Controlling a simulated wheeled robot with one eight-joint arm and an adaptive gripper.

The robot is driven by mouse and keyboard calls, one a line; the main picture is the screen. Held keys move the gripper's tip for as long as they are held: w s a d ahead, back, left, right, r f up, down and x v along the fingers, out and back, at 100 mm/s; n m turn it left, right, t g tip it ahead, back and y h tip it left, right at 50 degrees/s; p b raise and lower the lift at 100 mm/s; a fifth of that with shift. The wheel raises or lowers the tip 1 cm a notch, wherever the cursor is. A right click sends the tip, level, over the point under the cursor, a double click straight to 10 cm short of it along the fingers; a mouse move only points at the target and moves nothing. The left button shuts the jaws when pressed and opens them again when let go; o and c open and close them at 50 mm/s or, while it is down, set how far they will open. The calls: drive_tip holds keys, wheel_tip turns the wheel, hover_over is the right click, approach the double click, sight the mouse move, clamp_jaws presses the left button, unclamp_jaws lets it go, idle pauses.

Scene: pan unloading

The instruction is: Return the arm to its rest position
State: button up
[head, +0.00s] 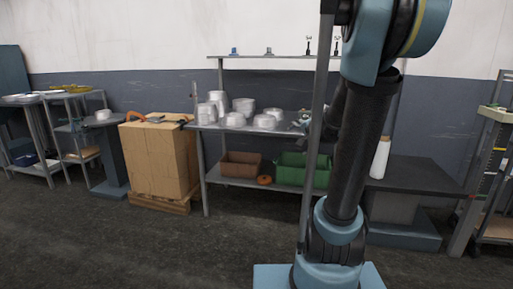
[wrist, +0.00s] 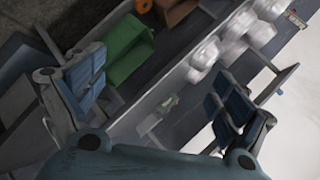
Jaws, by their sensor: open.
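My arm stands upright in the right half of the head view, with its gripper mostly hidden behind its own links. In the wrist view my gripper (wrist: 160,100) is open, its two fingers wide apart with nothing between them. Through the gap show the shelf edge and a small greenish-grey item that I cannot make out. Several silvery pans (head: 235,119) sit on the grey workbench (head: 203,128) in the head view. They also show in the wrist view (wrist: 203,53), near its upper right.
A green bin (head: 300,170), a brown bin (head: 241,164) and an orange item (head: 264,180) sit on the lower shelf. Cardboard boxes (head: 160,160) stand on a pallet at left. A white bottle (head: 380,158) stands on a dark table (head: 425,176) at right. Open floor (head: 130,245) lies in front.

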drive_tip(key=s+f+n+g+h, duration=0.1)
drive_tip(key=s+f+n+g, duration=0.1)
drive_tip(key=s, duration=0.9)
drive_tip(key=s+f+n+g+h, duration=0.1)
drive_tip(key=s+f+n+g, duration=0.2)
drive_tip(key=s, duration=0.8)
drive_tip(key=s+f+n+g, duration=0.3)
drive_tip(key=s+f+n, duration=0.2)
drive_tip(key=s+f, duration=0.3)
drive_tip(key=s, duration=0.3)
drive_tip(key=shift+n+h, duration=0.4)
